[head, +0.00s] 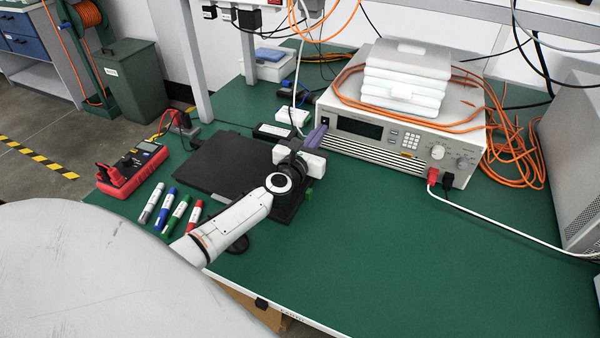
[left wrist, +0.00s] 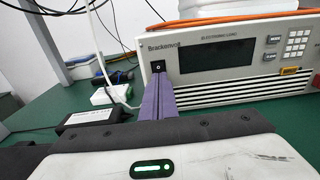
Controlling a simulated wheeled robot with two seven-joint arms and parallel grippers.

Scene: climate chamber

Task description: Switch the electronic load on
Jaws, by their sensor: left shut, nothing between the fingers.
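The electronic load (head: 410,147) is a pale bench unit at the back of the green table. Its front also shows in the left wrist view (left wrist: 225,90), with a dark, blank display (left wrist: 218,60). A small black power switch (left wrist: 157,66) sits at the upper left of that front, with a light mark on it. My left gripper (head: 319,133) has purple fingers, shut and empty, pointing at the load's left front end. In the left wrist view the fingertips (left wrist: 157,80) are just below the switch; I cannot tell whether they touch. My right gripper is not in view.
White boxes (head: 404,75) and orange cables (head: 510,150) lie on and beside the load. A black mat (head: 215,165) lies under my left arm. A red multimeter (head: 133,170) and several markers (head: 175,208) lie at the left. The front right table (head: 430,260) is clear.

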